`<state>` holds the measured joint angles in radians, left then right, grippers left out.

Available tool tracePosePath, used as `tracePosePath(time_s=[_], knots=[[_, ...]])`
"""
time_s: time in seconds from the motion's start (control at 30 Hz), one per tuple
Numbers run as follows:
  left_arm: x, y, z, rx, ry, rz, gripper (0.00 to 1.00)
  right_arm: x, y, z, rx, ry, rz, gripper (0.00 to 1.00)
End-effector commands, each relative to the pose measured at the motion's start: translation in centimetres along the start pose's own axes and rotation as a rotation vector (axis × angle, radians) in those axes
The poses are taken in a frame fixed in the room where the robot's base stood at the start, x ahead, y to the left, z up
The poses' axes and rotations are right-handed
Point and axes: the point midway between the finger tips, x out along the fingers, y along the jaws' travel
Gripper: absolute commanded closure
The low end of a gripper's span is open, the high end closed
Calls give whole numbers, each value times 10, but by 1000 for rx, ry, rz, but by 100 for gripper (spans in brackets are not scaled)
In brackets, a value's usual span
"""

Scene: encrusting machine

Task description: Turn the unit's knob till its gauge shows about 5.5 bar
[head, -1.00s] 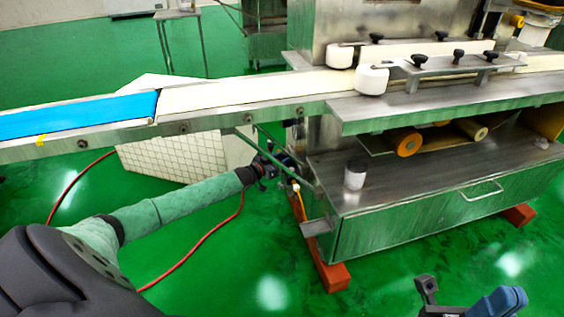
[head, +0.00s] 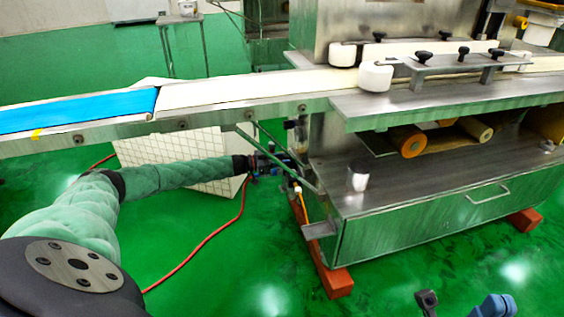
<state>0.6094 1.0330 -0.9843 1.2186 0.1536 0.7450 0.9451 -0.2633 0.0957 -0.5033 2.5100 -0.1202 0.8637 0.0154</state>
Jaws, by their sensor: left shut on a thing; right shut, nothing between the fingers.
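My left arm reaches in from the left, and my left gripper (head: 276,161) is at the air unit (head: 291,165) on the left side of the machine's stand. The unit is small and dark and partly hidden by the gripper and a green bar. The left gripper is shut on its knob, as far as the small view shows; the knob itself is covered. The gauge's face and reading cannot be made out. My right gripper (head: 427,299) is shut and empty, partly in view at the bottom edge, well away from the unit.
The conveyor with a blue belt (head: 75,113) and a white belt (head: 225,93) runs above my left arm. A slanting green bar (head: 285,157) passes close by the unit. A red hose (head: 220,226) lies on the green floor. A white cup (head: 357,176) stands on the machine's lower shelf.

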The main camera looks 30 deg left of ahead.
Motion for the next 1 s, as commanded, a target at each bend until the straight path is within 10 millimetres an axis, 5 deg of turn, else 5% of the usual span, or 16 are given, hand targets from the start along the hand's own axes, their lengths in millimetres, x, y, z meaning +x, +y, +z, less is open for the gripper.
tracePosePath(time_s=[0.83,0.87,1.0], knots=[[1,-3,-1,0,2,98,89,0,0,1,-4,3,5,100],[1,-3,-1,0,2,98,64,0,0,1,-4,2,4,100],[1,-3,-1,0,2,98,45,-2,0,1,-2,-3,-1,100]])
